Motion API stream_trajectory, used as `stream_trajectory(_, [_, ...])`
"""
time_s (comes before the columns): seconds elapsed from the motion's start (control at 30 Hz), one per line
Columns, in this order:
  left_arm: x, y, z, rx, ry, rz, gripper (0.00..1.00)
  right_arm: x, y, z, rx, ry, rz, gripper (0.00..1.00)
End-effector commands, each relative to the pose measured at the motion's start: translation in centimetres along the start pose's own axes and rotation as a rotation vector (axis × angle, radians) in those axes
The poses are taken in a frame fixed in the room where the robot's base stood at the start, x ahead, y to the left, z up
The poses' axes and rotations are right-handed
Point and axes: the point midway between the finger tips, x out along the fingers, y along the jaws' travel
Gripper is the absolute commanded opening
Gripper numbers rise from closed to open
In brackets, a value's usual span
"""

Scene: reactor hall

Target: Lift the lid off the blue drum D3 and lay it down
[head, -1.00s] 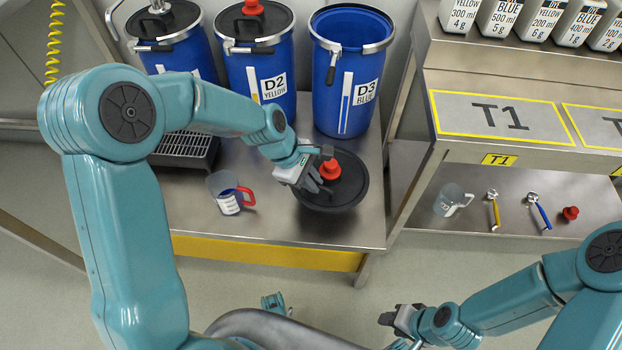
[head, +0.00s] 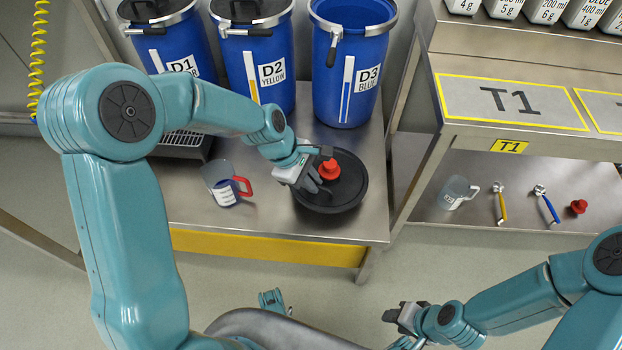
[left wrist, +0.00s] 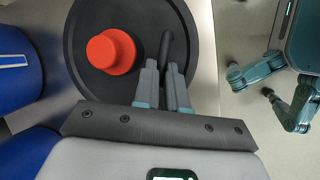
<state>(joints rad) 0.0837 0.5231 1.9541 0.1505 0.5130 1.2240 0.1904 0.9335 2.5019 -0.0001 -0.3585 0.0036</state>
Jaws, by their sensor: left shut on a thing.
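The blue drum D3 (head: 350,80) stands at the back of the steel bench, its top open with a metal ring around the rim. The round black lid (head: 345,195) with a red knob (head: 330,169) lies flat on the bench in front of the drums. In the left wrist view the lid (left wrist: 90,50) fills the upper middle. My left gripper (head: 313,184) is over the lid's left part. In the left wrist view its fingers (left wrist: 165,70) are shut on the lid's black handle (left wrist: 165,45), beside the red knob. My right gripper (head: 398,316) is low at the front, far from the lid; its jaw opening is unclear.
Drums D1 (head: 178,45) and D2 (head: 262,75) stand left of D3. A jug with a red handle (head: 225,185) stands left of the lid. Table T1 (head: 505,98) is at the right, with a jug (head: 455,193) and small tools on its lower shelf.

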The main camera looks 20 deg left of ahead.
Motion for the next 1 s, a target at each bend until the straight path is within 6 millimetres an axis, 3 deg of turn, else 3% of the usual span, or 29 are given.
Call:
stream_trajectory(0.57, [-0.2,0.2,0.1,0.000,0.000,0.002,0.00,-0.5,-0.2,0.0,0.000,-0.001,0.000,0.41])
stream_trajectory(1.0, [1.0,-0.1,-0.4,-0.001,0.000,0.001,0.00,0.2,0.1,0.0,0.000,-0.001,0.000,0.41])
